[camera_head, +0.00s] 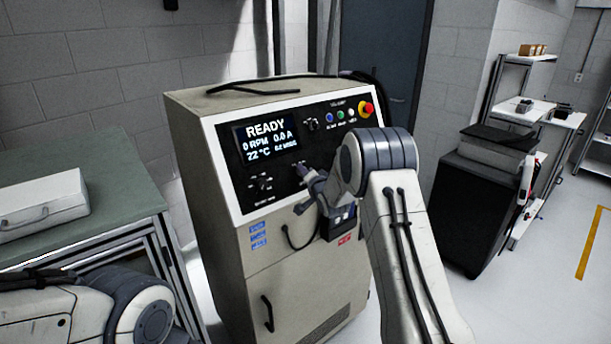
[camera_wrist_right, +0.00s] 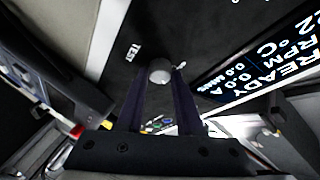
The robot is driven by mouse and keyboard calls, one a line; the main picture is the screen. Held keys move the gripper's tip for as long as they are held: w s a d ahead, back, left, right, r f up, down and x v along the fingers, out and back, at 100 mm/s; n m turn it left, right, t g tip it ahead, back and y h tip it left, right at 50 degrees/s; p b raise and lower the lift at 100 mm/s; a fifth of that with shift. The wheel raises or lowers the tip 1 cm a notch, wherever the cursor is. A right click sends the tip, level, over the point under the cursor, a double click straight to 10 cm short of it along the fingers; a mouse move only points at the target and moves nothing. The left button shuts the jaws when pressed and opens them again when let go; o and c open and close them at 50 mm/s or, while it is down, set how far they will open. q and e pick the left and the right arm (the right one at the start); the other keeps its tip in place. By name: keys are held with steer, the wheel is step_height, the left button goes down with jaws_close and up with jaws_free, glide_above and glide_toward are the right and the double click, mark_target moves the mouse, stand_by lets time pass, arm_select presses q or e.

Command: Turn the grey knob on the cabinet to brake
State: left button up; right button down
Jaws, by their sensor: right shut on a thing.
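The cabinet (camera_head: 225,235) stands in the middle of the head view, its dark control panel facing me. My right gripper (camera_head: 304,176) is at the lower middle of the panel, below and right of the screen. In the right wrist view the grey knob (camera_wrist_right: 160,70) sits between the tips of my right gripper (camera_wrist_right: 160,82), which is shut on it. A TEST label (camera_wrist_right: 134,51) shows beside the knob; I cannot read a brake label or the pointer. In the head view the gripper hides most of the knob. My left gripper is not in view.
The screen (camera_head: 266,139) reads READY and 0 RPM. Other panel controls are a small dark knob (camera_head: 312,124), a lower-left knob (camera_head: 263,184) and a red stop button (camera_head: 366,109). A green-topped bench (camera_head: 95,165) with a pale case (camera_head: 40,206) stands left.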

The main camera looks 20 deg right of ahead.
steer(key=shift+m, duration=0.4)
steer(key=c, duration=0.6)
jaws_free()
steer(key=shift+o, duration=0.2)
steer(key=shift+s, duration=0.1)
steer(key=s+r+b, duration=0.2)
steer(key=s+b, duration=0.2)
steer(key=s, duration=0.6)
steer(key=shift+a, duration=0.15)
